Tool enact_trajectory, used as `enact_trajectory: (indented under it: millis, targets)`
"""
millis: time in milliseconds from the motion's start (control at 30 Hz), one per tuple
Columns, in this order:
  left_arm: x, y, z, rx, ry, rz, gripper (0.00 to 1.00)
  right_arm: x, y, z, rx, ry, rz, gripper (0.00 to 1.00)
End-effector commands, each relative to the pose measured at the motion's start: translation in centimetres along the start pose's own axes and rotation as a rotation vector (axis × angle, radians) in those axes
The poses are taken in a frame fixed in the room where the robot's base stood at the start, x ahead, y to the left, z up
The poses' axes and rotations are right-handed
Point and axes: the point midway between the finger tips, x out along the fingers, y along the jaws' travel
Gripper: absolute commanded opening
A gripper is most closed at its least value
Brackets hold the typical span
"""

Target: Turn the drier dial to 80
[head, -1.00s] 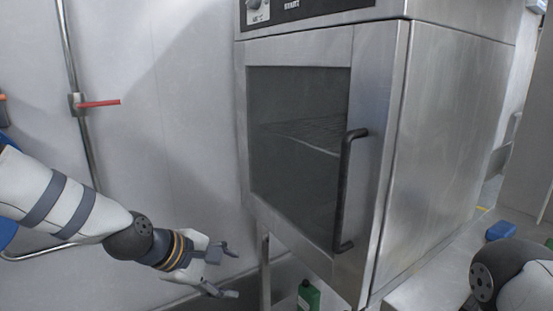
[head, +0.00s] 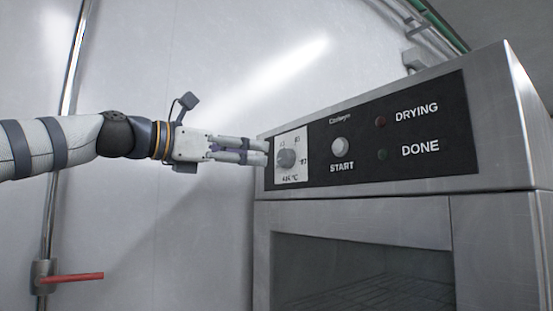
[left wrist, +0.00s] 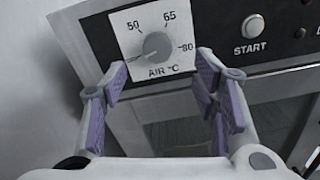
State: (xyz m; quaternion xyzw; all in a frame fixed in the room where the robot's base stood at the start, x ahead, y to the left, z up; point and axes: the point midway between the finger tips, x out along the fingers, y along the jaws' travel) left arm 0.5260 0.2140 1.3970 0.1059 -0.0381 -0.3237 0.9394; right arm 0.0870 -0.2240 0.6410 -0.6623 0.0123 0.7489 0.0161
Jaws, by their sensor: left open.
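The drier dial (head: 287,158) is a round grey knob on a white plate at the left end of the drier's black panel. In the left wrist view the dial (left wrist: 157,46) sits among the marks 50, 65 and 80, above the label AIR °C. Its pointer seems to face the lower left, away from 80, but it is small. My left gripper (head: 267,152) is just left of the dial in the head view. In the left wrist view its fingers (left wrist: 160,82) are apart, below the dial, with nothing between them. My right gripper is not in view.
The drier's panel also holds a START button (head: 340,147), a DRYING light (head: 381,121) and a DONE light (head: 382,154). The drier door (head: 350,262) is below. A pipe with a red valve handle (head: 72,278) runs up the wall at left.

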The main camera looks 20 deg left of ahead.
Motion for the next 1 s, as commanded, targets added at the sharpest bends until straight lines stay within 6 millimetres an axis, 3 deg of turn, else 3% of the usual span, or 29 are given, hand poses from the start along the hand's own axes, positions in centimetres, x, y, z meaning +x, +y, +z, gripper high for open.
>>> enact_trajectory:
  millis: [100,300,633,867,1000]
  targets:
    - [3.3,0.1,-0.3,0.000,0.005,0.001,0.54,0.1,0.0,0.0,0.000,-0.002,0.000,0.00]
    - [6.5,0.1,-0.2,0.000,0.003,0.002,0.54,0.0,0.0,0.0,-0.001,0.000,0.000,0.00]
    - [7.1,0.1,-0.2,0.000,0.002,0.002,0.54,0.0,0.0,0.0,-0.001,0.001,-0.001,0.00]
    - [7.1,0.1,-0.2,0.000,0.002,0.002,0.06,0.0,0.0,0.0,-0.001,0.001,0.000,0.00]
    - [7.1,0.1,-0.2,0.002,0.002,0.003,0.06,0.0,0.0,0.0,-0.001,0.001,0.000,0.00]
